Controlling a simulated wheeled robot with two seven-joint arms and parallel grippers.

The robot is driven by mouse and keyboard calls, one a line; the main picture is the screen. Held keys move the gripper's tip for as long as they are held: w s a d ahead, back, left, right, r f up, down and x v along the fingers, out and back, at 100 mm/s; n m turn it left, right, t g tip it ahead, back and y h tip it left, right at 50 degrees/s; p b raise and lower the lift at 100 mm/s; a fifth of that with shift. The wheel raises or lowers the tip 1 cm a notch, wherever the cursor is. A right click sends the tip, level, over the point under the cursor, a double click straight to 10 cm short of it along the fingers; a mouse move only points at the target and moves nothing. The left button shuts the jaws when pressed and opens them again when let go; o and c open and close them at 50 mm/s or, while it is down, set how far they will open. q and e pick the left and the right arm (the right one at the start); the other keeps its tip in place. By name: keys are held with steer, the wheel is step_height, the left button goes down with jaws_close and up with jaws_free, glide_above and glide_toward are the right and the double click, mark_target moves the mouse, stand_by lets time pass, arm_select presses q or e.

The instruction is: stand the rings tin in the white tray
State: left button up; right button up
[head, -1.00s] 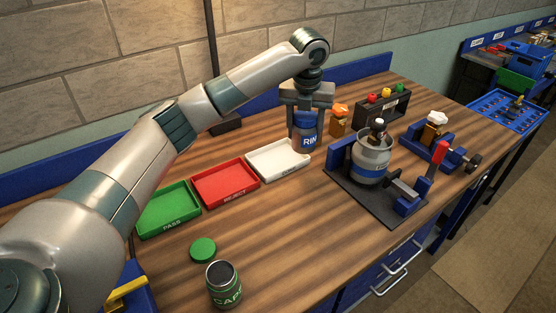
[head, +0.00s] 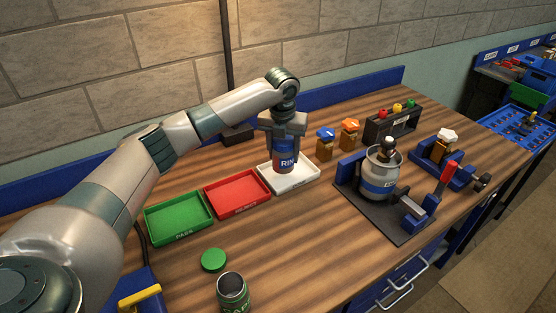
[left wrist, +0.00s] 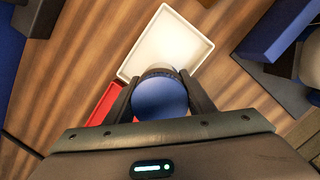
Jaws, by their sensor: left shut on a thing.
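The rings tin (head: 285,162) has a blue lid and a blue label with white letters, partly readable as "RIN". My left gripper (head: 284,140) is shut on it from above, and the tin is upright. In the head view the tin is over the white tray (head: 304,182). Whether its base touches the tray floor I cannot tell. In the left wrist view the blue lid (left wrist: 160,97) sits between the fingers, with the white tray (left wrist: 172,42) beyond it. My right gripper is not in view.
A red tray (head: 237,194) and a green tray (head: 180,219) stand left of the white one. Two small orange-brown bottles, one blue-capped (head: 325,143), one orange-capped (head: 349,133), stand right of it. An open green tin (head: 232,291) stands in front.

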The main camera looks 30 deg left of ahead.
mark_target(278, 164)
arm_select(q)
steer(key=shift+a+f, duration=0.3)
steer(key=shift+a, duration=0.2)
steer(key=shift+a+f, duration=0.3)
steer(key=shift+a, duration=0.2)
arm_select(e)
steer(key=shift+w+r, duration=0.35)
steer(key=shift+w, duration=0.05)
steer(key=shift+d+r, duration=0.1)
arm_select(q)
steer(key=shift+f+p, duration=0.3)
steer(key=shift+p, duration=0.1)
step_height(278, 164, down, 3)
steer(key=shift+r+p, duration=0.1)
steer(key=shift+p, duration=0.5)
steer(key=shift+f, duration=0.3)
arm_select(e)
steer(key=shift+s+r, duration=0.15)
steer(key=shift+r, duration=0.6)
arm_select(q)
steer(key=o, duration=1.2)
steer(key=shift+f, duration=0.15)
steer(key=shift+c, duration=0.2)
